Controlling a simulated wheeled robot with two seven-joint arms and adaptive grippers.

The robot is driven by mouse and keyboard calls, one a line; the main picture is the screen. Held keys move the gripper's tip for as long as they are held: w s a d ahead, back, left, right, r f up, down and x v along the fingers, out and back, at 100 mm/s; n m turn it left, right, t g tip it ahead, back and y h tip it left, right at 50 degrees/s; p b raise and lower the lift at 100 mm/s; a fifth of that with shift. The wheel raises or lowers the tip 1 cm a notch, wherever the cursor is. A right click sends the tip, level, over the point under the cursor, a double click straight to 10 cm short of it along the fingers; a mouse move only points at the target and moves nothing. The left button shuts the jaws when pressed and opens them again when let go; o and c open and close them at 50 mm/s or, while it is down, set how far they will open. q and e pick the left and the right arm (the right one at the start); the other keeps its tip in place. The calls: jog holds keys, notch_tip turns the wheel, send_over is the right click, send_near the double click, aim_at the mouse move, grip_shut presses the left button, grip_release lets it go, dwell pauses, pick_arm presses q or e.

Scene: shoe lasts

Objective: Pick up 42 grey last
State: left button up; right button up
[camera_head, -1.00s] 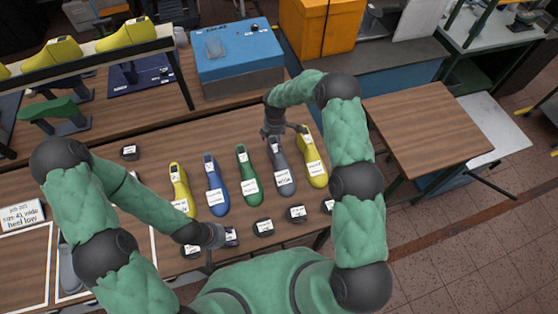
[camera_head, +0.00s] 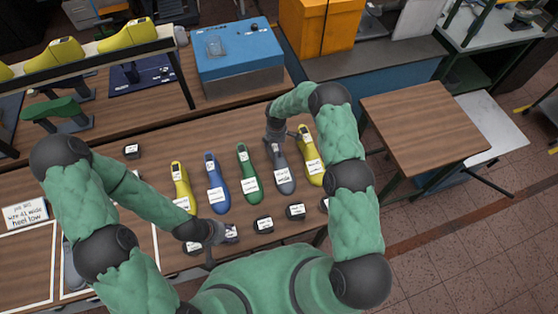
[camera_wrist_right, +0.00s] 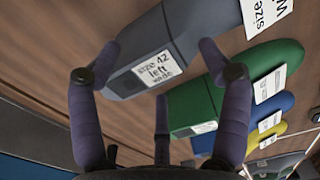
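The grey last (camera_head: 283,172) lies on the wooden table in a row of lasts, between a green one and a yellow one. In the right wrist view the grey last (camera_wrist_right: 180,50) carries a white label reading "size 42 left wide". My right gripper (camera_head: 279,136) is at the far end of the grey last. In the wrist view its fingers (camera_wrist_right: 158,50) are spread, with the labelled end between and beyond them; I cannot tell if they touch it. My left gripper (camera_head: 210,246) is low beside small black blocks; its fingers are too small to judge.
Close neighbours are the green last (camera_head: 248,180) and the yellow last (camera_head: 311,160). A blue last (camera_head: 215,185) and another yellow last (camera_head: 181,185) lie further left. Small black labelled blocks (camera_head: 264,225) line the near side. A blue box (camera_head: 238,62) stands behind.

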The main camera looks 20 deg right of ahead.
grip_shut()
jog(key=shift+r, duration=0.2)
